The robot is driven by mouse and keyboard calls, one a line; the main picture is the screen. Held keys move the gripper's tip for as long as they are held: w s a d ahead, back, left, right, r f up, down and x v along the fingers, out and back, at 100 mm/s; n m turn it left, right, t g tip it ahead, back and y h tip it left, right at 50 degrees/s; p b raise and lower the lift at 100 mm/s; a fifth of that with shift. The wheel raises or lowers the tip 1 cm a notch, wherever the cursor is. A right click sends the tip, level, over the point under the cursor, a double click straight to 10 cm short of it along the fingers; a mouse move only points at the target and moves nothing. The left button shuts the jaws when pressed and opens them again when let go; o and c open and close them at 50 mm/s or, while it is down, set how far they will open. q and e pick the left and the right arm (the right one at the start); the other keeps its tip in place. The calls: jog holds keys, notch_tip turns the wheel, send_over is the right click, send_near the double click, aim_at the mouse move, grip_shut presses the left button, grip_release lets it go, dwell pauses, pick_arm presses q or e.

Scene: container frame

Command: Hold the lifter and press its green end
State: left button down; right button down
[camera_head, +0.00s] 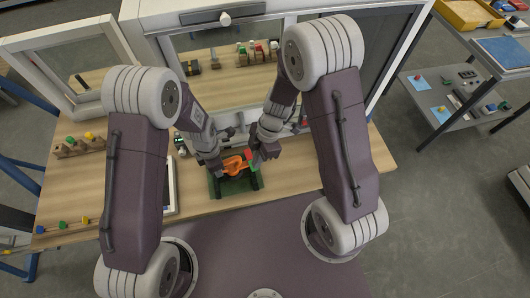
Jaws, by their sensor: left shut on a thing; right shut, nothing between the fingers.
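The lifter (234,165) shows as an orange body over a dark green base or holder (236,185) near the table's front edge. A small red part and a small green part (254,168) show at its right end. My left gripper (218,170) is at the left side of the orange body and is shut on it. My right gripper (254,158) is shut and empty, close above the red and green parts at the right end. Whether it touches them cannot be told at this size. The fingers partly hide the lifter.
A white-framed cabinet (130,30) stands behind, with several small coloured items inside. A wooden rack (80,146) with coloured knobs is on the left of the wooden table (340,165). A white-edged panel (170,185) lies left of the lifter. The table's right part is clear.

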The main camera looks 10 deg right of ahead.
jog(key=s+d+r, duration=0.2)
jog(key=d+r, duration=0.1)
jog(key=r, duration=0.6)
pick_arm(q)
jog(key=shift+w, duration=0.1)
jog(key=c, duration=1.2)
grip_release()
jog(key=shift+c, duration=0.2)
